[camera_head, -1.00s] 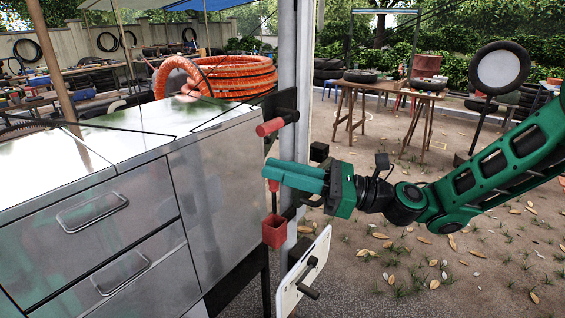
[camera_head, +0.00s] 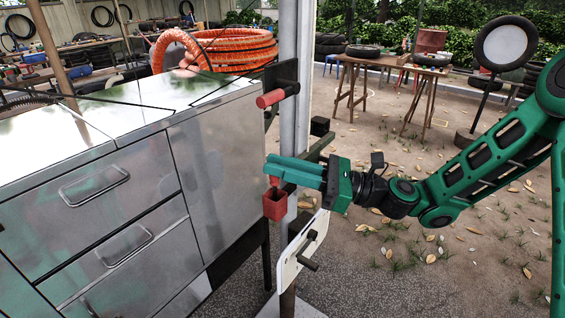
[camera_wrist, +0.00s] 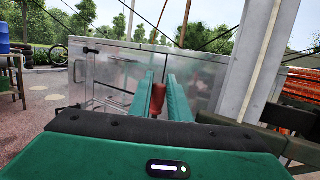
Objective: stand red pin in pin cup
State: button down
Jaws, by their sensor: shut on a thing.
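My gripper (camera_head: 275,170), with green fingers, is shut on the red pin (camera_head: 274,181). The pin hangs upright below the fingertips in the head view. It also shows between the fingers in the wrist view (camera_wrist: 158,98). The red square pin cup (camera_head: 275,206) sits directly under the fingertips, beside the grey post. The pin's lower end is at the cup's mouth; I cannot tell whether it is inside the rim. The pin's top is hidden by the fingers.
A metal drawer cabinet (camera_head: 215,170) stands close on the left. A red horizontal peg (camera_head: 270,98) sticks out above my gripper. A white panel with dark handles (camera_head: 305,250) is below. The grey post (camera_head: 290,60) rises just behind.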

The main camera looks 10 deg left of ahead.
jog(key=c, duration=1.6)
grip_release()
jog(key=shift+d, duration=0.1)
jog(key=v, duration=1)
jog(key=shift+w+d+f, duration=0.1)
jog(key=shift+d, duration=0.2)
